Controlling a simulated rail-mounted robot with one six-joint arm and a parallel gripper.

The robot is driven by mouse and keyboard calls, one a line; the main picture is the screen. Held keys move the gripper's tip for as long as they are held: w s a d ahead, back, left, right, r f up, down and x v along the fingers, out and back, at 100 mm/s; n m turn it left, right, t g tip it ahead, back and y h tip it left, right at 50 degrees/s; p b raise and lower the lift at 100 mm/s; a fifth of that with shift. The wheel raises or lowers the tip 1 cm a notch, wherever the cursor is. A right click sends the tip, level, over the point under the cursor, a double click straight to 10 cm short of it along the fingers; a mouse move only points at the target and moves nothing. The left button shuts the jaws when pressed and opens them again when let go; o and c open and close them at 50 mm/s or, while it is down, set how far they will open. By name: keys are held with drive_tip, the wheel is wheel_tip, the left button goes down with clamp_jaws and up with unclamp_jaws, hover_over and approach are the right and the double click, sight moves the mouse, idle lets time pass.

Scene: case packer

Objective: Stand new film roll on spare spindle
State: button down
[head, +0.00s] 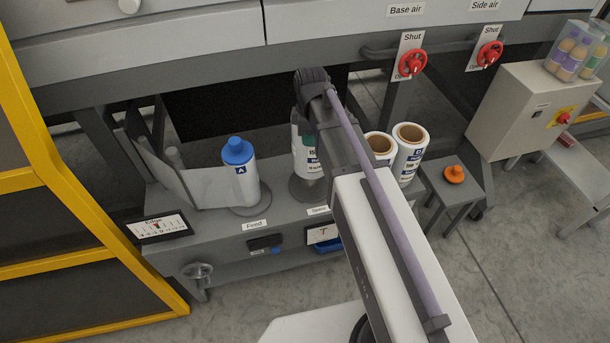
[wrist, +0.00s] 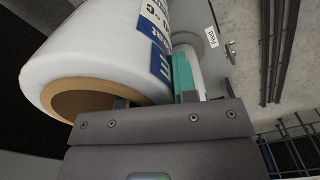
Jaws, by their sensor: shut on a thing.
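The white film roll (head: 304,158) with a blue and teal label is upright over the round base of the spare spindle (head: 306,189), behind the "Spare" label. My gripper (head: 310,117) is at the roll's top, partly hidden by my own arm. In the wrist view the roll (wrist: 95,45) fills the upper left, its brown core opening facing the camera. My gripper (wrist: 155,100) is shut on the roll's wall at that end. The spindle post is hidden, and I cannot tell whether the roll's bottom touches the base.
A roll with a blue cap (head: 238,165) stands on the feed spindle to the left. Two more rolls (head: 409,150) stand to the right. An orange knob-like piece (head: 454,174) lies on a small stand (head: 462,188). The grey machine frame (head: 230,70) overhangs behind.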

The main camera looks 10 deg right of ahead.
sight(309, 158)
wheel_tip(309, 158, down, 9)
drive_tip(key=b, duration=0.8)
drive_tip(key=shift+a+f, duration=0.1)
drive_tip(key=shift+f, duration=0.1)
drive_tip(key=shift+r, duration=0.25)
drive_tip(key=shift+f, duration=0.25)
drive_tip(key=c, duration=0.9)
unclamp_jaws()
drive_tip(key=shift+r, duration=0.1)
